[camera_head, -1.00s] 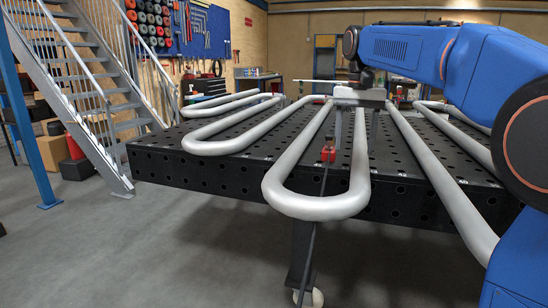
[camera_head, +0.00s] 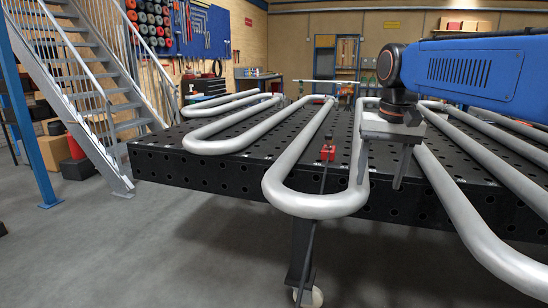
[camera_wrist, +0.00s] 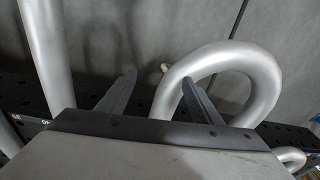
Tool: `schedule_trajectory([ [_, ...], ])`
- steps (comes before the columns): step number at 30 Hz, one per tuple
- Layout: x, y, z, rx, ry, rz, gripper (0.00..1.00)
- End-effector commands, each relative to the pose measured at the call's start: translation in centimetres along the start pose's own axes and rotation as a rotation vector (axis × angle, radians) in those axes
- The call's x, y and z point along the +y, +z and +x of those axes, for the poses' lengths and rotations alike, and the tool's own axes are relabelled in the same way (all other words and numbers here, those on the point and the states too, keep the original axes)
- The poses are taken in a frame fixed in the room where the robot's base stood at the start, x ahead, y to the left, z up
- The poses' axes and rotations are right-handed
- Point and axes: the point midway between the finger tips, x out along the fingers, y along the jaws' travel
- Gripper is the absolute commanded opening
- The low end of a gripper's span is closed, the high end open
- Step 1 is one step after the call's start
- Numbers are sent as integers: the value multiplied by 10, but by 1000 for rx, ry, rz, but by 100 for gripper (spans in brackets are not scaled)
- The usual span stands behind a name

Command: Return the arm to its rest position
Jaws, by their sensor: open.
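My gripper (camera_head: 382,168) is in the right half of the head view, at the end of my blue arm. Its two grey fingers point down and are spread apart, with nothing seen between them. It is over the front part of the black perforated table (camera_head: 235,178), beside and partly in front of the silver serpentine coil (camera_head: 283,172). In the wrist view the two fingers (camera_wrist: 160,92) stand apart, and a coil bend (camera_wrist: 262,75) shows behind the right finger. Whether the fingers touch the coil cannot be told.
A small red clamp (camera_head: 327,152) sits on the table inside the coil loop. More silver tubing (camera_head: 468,215) runs along the right, below my arm, and bends overhang the table's front edge. A metal staircase (camera_head: 80,90) and blue post are at left. The grey floor (camera_head: 170,250) in front is clear.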

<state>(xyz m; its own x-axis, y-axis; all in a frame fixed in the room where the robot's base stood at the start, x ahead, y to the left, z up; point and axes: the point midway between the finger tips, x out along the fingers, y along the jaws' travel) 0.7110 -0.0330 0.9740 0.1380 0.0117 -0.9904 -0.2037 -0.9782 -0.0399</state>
Motion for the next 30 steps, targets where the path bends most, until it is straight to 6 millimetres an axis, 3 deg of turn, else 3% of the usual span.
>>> schedule_trajectory([
  [1,7,17,6,17,-4,-10,59],
  [11,45,108,61,120,-20,-92,59],
  [21,77,197,138,227,-21,-173,59],
  [25,84,220,162,255,-19,-196,59],
  [30,89,233,178,275,-17,-210,59],
])
